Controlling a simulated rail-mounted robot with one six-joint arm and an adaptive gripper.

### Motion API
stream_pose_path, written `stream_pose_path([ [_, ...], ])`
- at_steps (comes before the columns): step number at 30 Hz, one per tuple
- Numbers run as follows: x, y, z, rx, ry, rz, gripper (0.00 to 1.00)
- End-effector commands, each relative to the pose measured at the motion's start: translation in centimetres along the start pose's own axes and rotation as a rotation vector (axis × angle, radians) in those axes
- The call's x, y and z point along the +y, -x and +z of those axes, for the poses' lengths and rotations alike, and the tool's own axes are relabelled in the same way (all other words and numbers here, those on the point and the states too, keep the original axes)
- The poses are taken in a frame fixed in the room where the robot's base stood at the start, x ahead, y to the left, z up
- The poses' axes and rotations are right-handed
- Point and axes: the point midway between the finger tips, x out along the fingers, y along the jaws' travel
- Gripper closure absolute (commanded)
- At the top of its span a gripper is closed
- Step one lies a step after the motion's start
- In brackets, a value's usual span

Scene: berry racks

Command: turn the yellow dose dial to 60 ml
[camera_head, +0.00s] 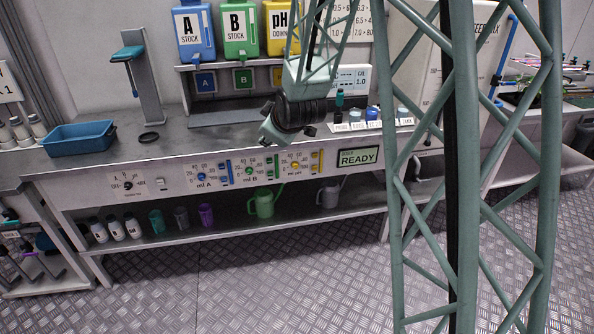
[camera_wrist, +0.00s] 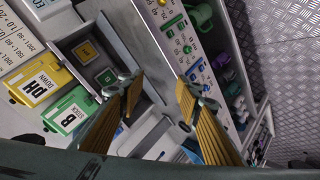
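The yellow dose dial (camera_head: 294,166) is on the bench's front panel, right of the green dial (camera_head: 249,171) and blue dial (camera_head: 202,176). Its pointer is too small to read. The yellow dial (camera_wrist: 162,3) is at the top edge of the wrist view, partly cut off. My gripper (camera_head: 267,135) is above the panel, up and left of the yellow dial in the head view, and apart from it. In the wrist view my gripper (camera_wrist: 160,85) has two ribbed tan fingers spread wide with nothing between them.
A READY display (camera_head: 358,157) is right of the yellow dial. Yellow buttons (camera_head: 317,161) lie between them. Blue, green and yellow stock containers (camera_head: 240,30) stand above the bench. A blue bin (camera_head: 80,139) sits at left. Jugs and bottles (camera_head: 264,202) stand on the lower shelf.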

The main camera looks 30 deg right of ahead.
Motion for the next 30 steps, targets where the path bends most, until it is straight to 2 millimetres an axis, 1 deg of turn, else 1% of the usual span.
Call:
stream_pose_path([
  [1,0.0,-0.9,0.3,0.003,0.011,0.006,0.69],
  [3,0.1,-2.1,0.6,0.013,0.030,0.018,0.69],
  [12,0.6,-6.6,1.9,0.048,0.107,0.074,0.69],
  [20,0.7,-10.3,3.4,0.076,0.176,0.125,0.69],
  [30,0.6,-14.5,5.8,0.105,0.262,0.196,0.69],
])
